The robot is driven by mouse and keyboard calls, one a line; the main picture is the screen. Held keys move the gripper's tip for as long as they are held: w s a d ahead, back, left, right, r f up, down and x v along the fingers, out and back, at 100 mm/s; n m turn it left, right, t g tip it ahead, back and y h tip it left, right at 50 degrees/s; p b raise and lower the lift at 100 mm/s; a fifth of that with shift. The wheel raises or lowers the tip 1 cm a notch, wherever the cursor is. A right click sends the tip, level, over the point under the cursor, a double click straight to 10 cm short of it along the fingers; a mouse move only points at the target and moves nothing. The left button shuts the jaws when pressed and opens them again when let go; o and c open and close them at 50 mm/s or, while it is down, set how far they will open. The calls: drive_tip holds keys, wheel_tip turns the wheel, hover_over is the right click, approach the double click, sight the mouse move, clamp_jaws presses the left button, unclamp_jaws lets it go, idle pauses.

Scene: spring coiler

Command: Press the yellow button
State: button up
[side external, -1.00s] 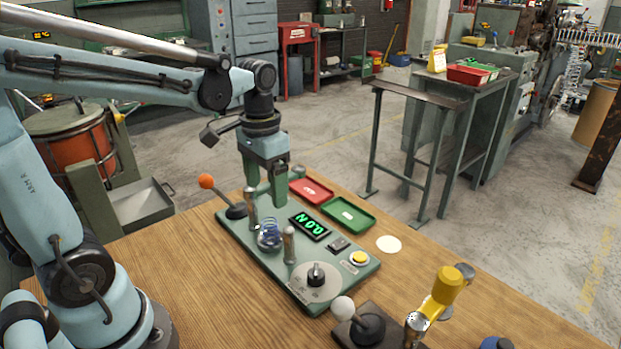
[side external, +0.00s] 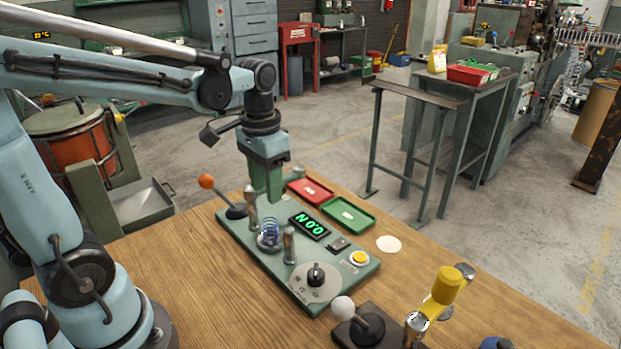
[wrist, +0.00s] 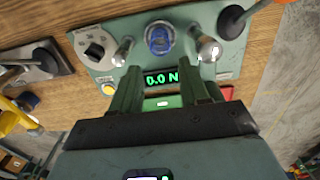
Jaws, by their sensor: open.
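The yellow button (side external: 359,257) sits in a pale round surround near the right end of the green-grey panel (side external: 262,262) on the wooden table. In the wrist view the yellow button (wrist: 109,88) shows at the left, just outside my left finger. My gripper (side external: 268,196) points down over the far left part of the panel, behind the coil and posts, well to the left of the button. In the wrist view my gripper (wrist: 160,80) has its two fingers wide apart with nothing between them.
The panel holds a lit display (side external: 310,225), a blue coil (side external: 269,235) between metal posts, a dark knob (side external: 316,274) and an orange-tipped lever (side external: 206,182). Red (side external: 310,190) and green (side external: 348,213) trays lie behind. A white-ball lever (side external: 343,307) stands at the front.

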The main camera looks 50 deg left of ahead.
clamp_jaws()
idle(1.3)
